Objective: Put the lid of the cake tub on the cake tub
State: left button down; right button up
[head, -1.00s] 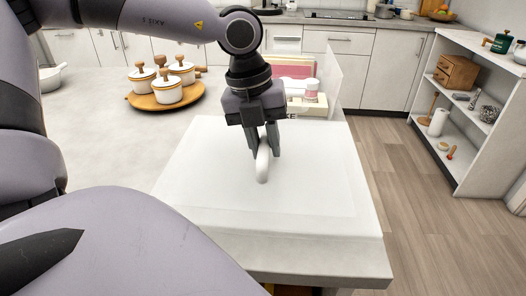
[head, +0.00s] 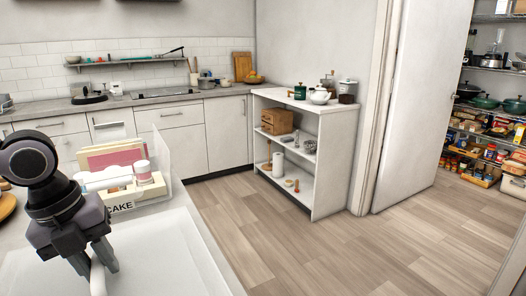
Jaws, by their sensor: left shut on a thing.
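The cake tub (head: 122,208) stands on the counter, with a "CAKE" label on its front and a clear upright panel at its right side. Pink and cream items and small jars show in it. The lid (head: 170,262) is a wide, flat, whitish see-through sheet in front of the tub, apart from it in the picture, cut off by the lower edge. My left gripper (head: 92,266) points down and is shut on the lid's white handle. I cannot tell how high the lid is above the counter. My right gripper is out of view.
The counter (head: 22,236) is partly covered by the lid in the picture. A white shelf unit (head: 333,165) stands beyond, with a wooden box and jars. Open wooden floor (head: 320,250) lies to the right. A pantry wire rack (head: 490,108) full of goods is at far right.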

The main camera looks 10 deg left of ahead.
pick_arm(q)
jog(key=shift+f, duration=0.7)
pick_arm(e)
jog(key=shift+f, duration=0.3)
pick_arm(q)
jog(key=shift+r, duration=0.1)
